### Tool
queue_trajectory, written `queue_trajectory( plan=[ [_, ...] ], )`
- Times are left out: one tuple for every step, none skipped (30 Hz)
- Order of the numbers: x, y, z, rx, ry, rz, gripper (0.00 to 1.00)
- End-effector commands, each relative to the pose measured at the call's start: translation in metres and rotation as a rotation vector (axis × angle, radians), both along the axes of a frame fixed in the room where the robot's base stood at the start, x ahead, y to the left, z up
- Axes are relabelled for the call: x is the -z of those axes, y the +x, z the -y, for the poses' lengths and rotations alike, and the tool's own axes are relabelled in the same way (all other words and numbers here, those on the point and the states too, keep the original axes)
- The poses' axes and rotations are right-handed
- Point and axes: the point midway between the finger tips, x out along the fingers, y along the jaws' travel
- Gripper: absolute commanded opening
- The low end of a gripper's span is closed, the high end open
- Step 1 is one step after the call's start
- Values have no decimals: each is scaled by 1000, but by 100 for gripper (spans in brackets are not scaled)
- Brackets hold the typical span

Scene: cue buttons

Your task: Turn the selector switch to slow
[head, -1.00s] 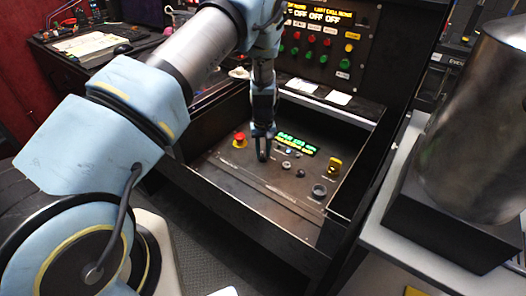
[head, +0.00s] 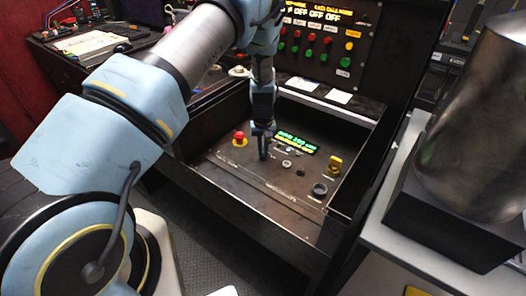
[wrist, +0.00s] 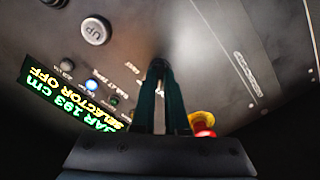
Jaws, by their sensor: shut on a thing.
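My gripper (head: 264,156) points down onto the console's sloping panel (head: 245,176). In the wrist view my gripper (wrist: 159,68) has its fingertips close together at the panel face, shut on a small part there. That part sits where the selector switch appears to be, but the fingers hide it, so its pointing direction cannot be seen. The green display (wrist: 68,95) beside it reads "SELECTOR OFF" in yellow, under a line that looks like "BAR 193 cm". The display (head: 296,143) also shows in the head view, right of my gripper.
A red mushroom button (head: 239,137) on a yellow base stands close left of my gripper. Raised side walls enclose the panel.

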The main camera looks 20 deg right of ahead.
Motion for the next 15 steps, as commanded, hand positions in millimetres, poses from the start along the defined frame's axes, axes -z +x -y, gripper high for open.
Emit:
queue_trajectory(
  plan=[
    [2, 0, 0, 22, -2, -1, 0],
    [3, 1, 0, 39, -2, 0, 0],
    [3, 1, 0, 64, -2, 0, 0],
    [3, 1, 0, 85, -3, 1, 0],
    [3, 1, 0, 106, -2, 0, 0],
    [4, 0, 0, 139, -2, 0, 0],
    [4, 0, 0, 162, -2, 0, 0],
    [4, 1, 0, 189, -2, 0, 0],
    [4, 1, 0, 222, -3, 1, 0],
    [4, 1, 0, 250, -3, 1, 0],
    [4, 1, 0, 274, -3, 1, 0],
    [3, 1, 0, 310, -3, 1, 0],
    [3, 1, 1, 335, -3, 2, 0],
    [3, 1, 1, 362, -3, 2, 0],
    [3, 1, 0, 393, -3, 2, 0]
  ],
)
